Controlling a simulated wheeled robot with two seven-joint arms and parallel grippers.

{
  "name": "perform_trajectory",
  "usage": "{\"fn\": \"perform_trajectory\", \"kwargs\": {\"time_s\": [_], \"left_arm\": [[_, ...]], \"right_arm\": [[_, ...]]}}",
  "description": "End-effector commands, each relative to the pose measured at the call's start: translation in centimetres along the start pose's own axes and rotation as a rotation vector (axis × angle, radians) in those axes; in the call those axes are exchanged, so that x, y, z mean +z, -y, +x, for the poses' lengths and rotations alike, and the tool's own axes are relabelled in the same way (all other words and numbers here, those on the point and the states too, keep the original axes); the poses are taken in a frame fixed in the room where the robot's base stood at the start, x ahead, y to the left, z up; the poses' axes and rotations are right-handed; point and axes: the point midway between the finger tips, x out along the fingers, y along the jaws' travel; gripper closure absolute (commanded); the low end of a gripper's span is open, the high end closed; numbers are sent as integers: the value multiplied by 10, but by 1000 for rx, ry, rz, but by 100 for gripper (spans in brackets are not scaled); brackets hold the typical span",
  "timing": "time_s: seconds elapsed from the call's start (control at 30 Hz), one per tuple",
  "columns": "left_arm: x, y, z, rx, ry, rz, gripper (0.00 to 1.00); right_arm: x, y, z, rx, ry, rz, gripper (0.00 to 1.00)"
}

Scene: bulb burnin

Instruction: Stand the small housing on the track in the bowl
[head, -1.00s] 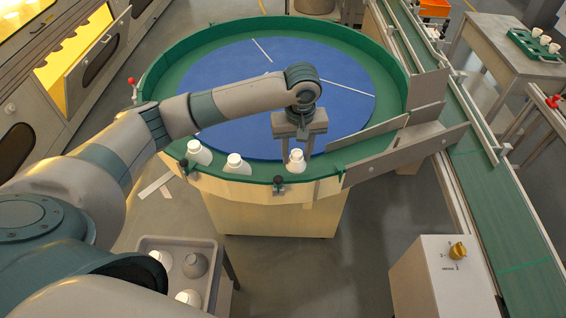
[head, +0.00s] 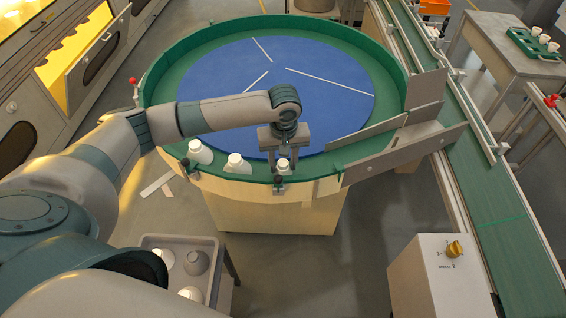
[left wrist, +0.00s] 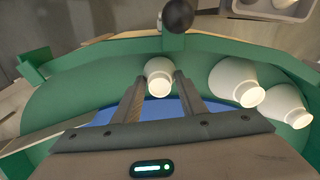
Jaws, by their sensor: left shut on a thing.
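The bowl is a round vessel with a green rim (head: 160,72) and a turning blue disc (head: 330,100) inside. Its green track runs along the near edge. My right gripper is not in view.
Dark-knobbed clamps (head: 279,181) stand on the near rim close to the held housing. Metal guide plates (head: 400,152) lead right to a green conveyor (head: 480,190). A grey tray (head: 222,262) with several housings is at lower left. A dial box (head: 425,280) stands at lower right.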

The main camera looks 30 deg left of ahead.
Motion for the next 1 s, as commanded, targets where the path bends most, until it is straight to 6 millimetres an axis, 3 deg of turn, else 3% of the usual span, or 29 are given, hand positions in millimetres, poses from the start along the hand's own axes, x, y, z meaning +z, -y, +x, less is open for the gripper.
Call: {"fn": "perform_trajectory", "kwargs": {"time_s": [0.47, 0.5, 0.57, 1.0], "left_arm": [[1, 0, 9, 1, 0, -1, 83], [0, 0, 9, 2, -1, 0, 53], [0, 0, 9, 2, -1, 0, 43], [0, 0, 5, 2, -2, -1, 43]], "right_arm": [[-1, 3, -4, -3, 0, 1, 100], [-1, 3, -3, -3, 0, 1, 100], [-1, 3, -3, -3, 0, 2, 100], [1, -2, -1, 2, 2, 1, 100]]}}
